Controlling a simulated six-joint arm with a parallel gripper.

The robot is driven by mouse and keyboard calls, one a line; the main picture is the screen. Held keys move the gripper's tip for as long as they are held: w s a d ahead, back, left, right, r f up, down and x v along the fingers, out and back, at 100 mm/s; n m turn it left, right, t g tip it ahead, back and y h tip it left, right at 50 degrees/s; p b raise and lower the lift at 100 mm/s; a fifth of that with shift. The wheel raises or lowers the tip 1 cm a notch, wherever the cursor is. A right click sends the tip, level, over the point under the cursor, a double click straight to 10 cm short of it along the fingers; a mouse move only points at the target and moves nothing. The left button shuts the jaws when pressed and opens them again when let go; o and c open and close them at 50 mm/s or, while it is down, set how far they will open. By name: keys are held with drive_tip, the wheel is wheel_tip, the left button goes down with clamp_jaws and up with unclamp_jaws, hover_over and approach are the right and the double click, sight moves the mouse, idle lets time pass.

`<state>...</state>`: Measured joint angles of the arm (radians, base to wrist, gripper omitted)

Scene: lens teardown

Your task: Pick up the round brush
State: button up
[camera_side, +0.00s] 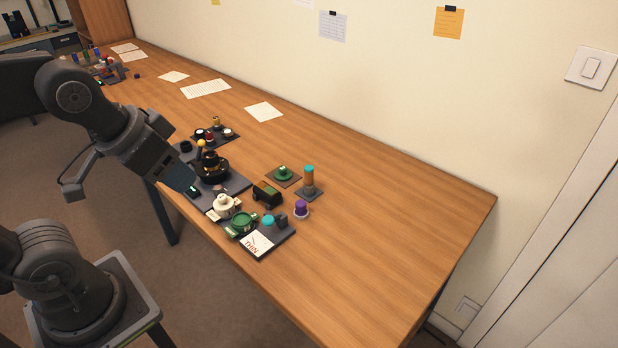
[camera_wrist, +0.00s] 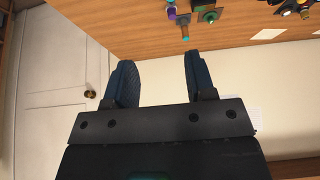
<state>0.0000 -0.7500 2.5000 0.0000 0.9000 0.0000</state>
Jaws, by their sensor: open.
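I cannot tell for sure which thing is the round brush. A likely one is an upright brown cylinder with a teal top (camera_side: 308,180), on a small dark mat on the table. It also shows at the top of the wrist view (camera_wrist: 185,30). Its bristles are too small to make out. My gripper (camera_side: 183,178) is at the left of the parts, above the table's front edge, well apart from this cylinder. In the wrist view its two dark fingers (camera_wrist: 160,75) stand apart with nothing between them.
A purple-topped pot (camera_side: 301,209) and a green round part (camera_side: 283,173) stand near the cylinder. A black lens assembly (camera_side: 210,167), a cream part (camera_side: 224,204) and a larger green ring (camera_side: 243,223) crowd the mats close to my gripper. The table's right end is clear.

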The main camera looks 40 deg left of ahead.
drive_tip(key=shift+o, duration=0.7)
drive_tip(key=w+a+r+m+g, duration=0.15)
drive_tip(key=w+r+m, duration=0.25)
drive_tip(key=w, duration=0.7)
drive_tip(key=m+g, duration=0.4)
drive_tip(key=m, duration=0.7)
hover_over(309, 167)
drive_tip(key=s, duration=0.1)
wheel_tip(309, 167, down, 15)
drive_tip(key=f, duration=0.8)
drive_tip(key=shift+w+f, duration=0.25)
drive_tip(key=shift+f, duration=0.05)
drive_tip(key=shift+w+f, duration=0.2)
drive_tip(key=shift+f, duration=2.85)
